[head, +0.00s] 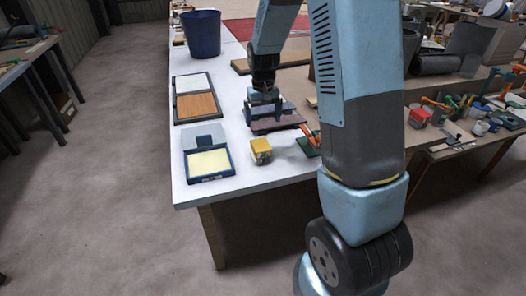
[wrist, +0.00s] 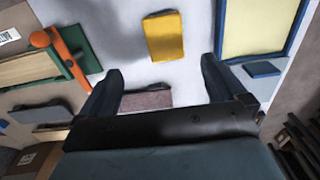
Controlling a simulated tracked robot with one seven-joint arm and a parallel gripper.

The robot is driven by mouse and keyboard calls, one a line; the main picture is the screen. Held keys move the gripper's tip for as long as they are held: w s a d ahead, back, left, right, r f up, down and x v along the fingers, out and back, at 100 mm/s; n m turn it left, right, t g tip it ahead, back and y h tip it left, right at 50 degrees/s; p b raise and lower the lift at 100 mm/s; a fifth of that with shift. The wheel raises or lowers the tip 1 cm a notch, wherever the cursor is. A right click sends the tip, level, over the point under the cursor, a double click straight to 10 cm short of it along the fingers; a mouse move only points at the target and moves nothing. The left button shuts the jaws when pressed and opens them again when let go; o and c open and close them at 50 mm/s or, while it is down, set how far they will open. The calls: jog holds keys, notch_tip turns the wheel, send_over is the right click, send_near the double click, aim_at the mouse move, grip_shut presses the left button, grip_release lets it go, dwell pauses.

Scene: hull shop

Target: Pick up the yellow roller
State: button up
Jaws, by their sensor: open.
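The yellow roller (head: 260,146) lies on the white tabletop near its front edge, right of the tray with the pale yellow pad. A grey part shows at its near side in the head view. In the wrist view the roller (wrist: 164,37) is a yellow rectangle, beyond the fingertips and roughly centred between them. My gripper (head: 264,113) is open and empty, behind the roller in the head view and apart from it. In the wrist view both fingers of my gripper (wrist: 166,78) show dark and spread.
A blue-framed tray (head: 208,178) and an orange-brown panel (head: 198,105) lie left of the roller. A flat reddish-brown piece (head: 277,123) lies by my gripper. An orange-handled clamp (wrist: 64,53) sits near it. A blue bucket (head: 200,34) stands at the back.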

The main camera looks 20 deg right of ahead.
aim_at(261, 144)
notch_tip(261, 144, down, 9)
jog(key=shift+r, duration=0.2)
jog(key=f, duration=0.4)
jog(key=shift+a, duration=0.4)
jog(key=shift+f, duration=0.75)
jog(key=shift+c, duration=0.5)
jog(key=shift+w, duration=0.1)
jog(key=c, duration=1.4)
jog(key=shift+r, duration=0.15)
